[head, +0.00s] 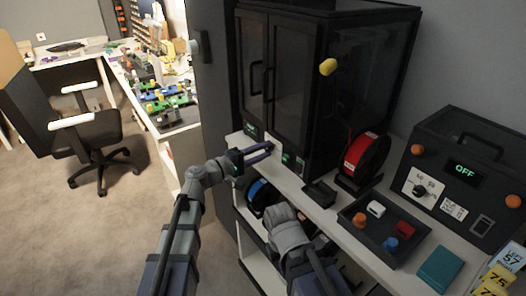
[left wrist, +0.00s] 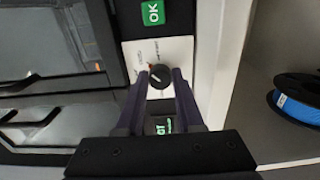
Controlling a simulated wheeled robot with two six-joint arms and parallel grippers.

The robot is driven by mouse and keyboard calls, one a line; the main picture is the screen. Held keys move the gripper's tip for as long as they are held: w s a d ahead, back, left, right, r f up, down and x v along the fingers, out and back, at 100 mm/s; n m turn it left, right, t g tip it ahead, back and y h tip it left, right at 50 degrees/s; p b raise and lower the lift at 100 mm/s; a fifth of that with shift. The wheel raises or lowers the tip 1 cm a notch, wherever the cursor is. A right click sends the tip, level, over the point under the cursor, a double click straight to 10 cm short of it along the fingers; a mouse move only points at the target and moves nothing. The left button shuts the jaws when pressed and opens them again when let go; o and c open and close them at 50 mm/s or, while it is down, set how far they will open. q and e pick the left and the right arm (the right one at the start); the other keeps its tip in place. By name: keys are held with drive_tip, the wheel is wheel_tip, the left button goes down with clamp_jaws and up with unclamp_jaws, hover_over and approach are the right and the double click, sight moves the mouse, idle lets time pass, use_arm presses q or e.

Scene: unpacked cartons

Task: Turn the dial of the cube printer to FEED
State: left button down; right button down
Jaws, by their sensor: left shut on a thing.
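The cube printer (head: 300,80) is the tall black cabinet with two glazed doors, standing on the white shelf unit. Its round black dial (left wrist: 160,76) sits on a white panel (left wrist: 181,52) in the left wrist view. A pale pointer mark shows on the dial, but the lettering around it is too small to read. My left gripper (left wrist: 161,73) is shut on the dial, one purple finger on each side. In the head view my left gripper (head: 270,150) reaches the printer's lower front edge, where the dial is hidden. My right gripper does not show; only its arm does.
A green OK display (left wrist: 152,12) is beside the panel. Right of the printer stand a red spool (head: 366,155), a tray of small parts (head: 352,222) and a black machine reading OFF (head: 465,150) with its own dial. A blue spool (head: 262,195) is on the shelf below.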

use_arm(q)
drive_tip(key=c, duration=0.5)
unclamp_jaws()
drive_tip(key=shift+c, duration=0.2)
drive_tip(key=v, duration=0.8)
drive_tip(key=shift+d+f, duration=0.1)
drive_tip(key=shift+d, duration=0.05)
